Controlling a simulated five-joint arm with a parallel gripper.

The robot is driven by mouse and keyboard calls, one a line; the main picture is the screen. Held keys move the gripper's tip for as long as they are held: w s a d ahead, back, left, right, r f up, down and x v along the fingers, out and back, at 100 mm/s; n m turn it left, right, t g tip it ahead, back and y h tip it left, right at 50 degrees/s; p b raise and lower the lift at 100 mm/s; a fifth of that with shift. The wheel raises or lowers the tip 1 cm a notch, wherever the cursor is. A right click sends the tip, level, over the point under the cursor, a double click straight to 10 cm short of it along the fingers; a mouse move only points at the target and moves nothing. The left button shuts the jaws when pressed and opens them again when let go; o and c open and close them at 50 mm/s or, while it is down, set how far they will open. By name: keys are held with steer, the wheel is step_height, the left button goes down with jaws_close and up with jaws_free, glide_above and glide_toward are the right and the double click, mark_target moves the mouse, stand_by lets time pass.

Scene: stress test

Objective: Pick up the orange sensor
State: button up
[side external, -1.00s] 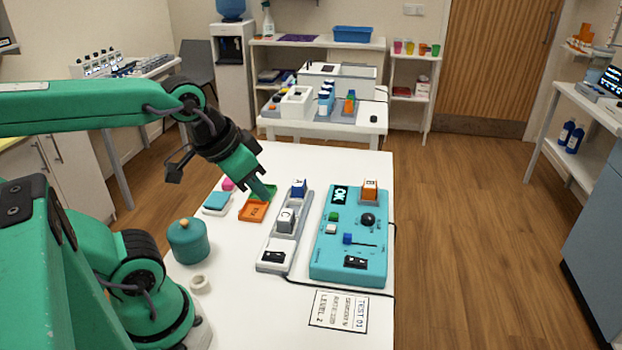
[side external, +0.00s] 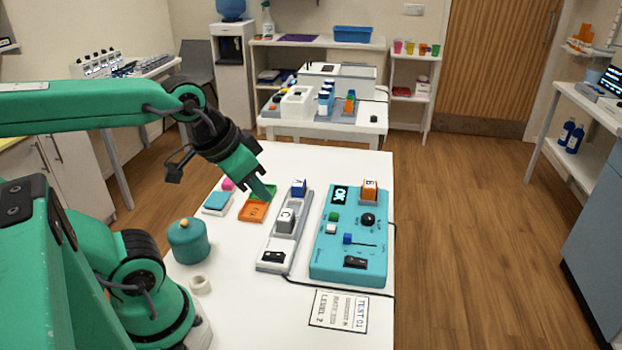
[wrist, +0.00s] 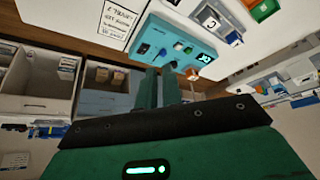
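An orange block marked B (side external: 370,189), which looks like the orange sensor, sits upright in a stand at the back right of the turquoise console (side external: 325,262). The console also shows in the wrist view (wrist: 152,42). My gripper (side external: 268,193) hangs left of the console, over or beside the green and orange trays. It is well apart from the orange block. In the wrist view its two green fingers (wrist: 160,80) lie close side by side, with no object seen between them. Whether they are fully shut is unclear.
A grey-white rail (side external: 272,257) holds a blue block A (side external: 299,187) and a grey block C (side external: 286,221), between my gripper and the console. An orange tray (side external: 252,211), a teal lidded pot (side external: 188,241) and a small white ring (side external: 200,284) stand left. The front table holds a printed sheet (side external: 338,310).

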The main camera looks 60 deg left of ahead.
steer(key=o, duration=1.4)
steer(key=w+a+r+m+g, duration=0.15)
steer(key=w+r, duration=0.25)
steer(key=w, duration=0.6)
steer(key=m+g, duration=0.4)
steer(key=m, duration=0.3)
glide_above(371, 183)
step_height(371, 183, down, 14)
steer(key=shift+s+f, duration=0.1)
steer(key=shift+f+m, duration=0.25)
